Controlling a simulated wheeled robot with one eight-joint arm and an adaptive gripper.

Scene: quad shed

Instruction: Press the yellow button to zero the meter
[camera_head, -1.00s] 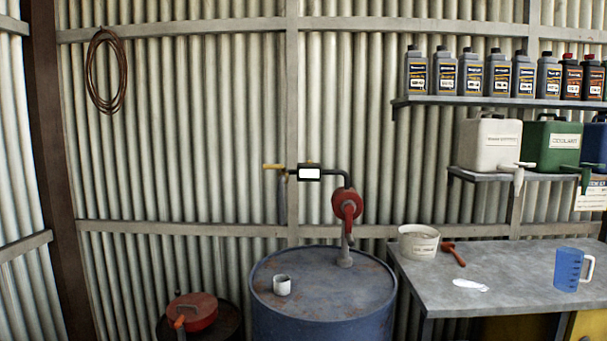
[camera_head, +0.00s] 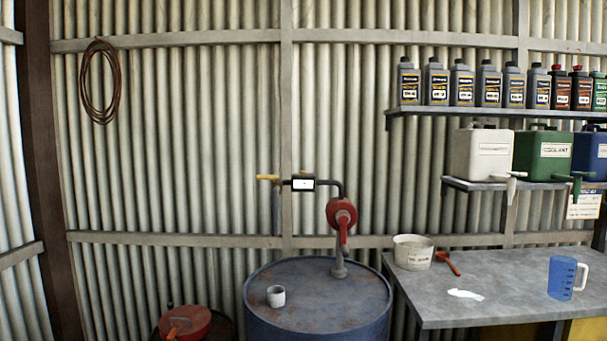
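The meter (camera_head: 303,184) is a small dark box with a bright white display. It sits on the dark pipe of a red hand pump (camera_head: 342,213), which stands on a blue drum (camera_head: 320,290). A yellow piece (camera_head: 267,178) shows at the left end of the meter's pipe; I cannot tell whether it is a nozzle or a handle. A yellow button is too small to make out clearly on the meter. My gripper is not in view.
A white cup (camera_head: 276,296) stands on the drum. To the right is a grey bench (camera_head: 510,265) with a white tub (camera_head: 413,252), a red scoop (camera_head: 447,262), a white spill (camera_head: 464,294) and a blue jug (camera_head: 566,277). Shelves with bottles and containers hang above. A red-lidded can (camera_head: 186,323) is lower left.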

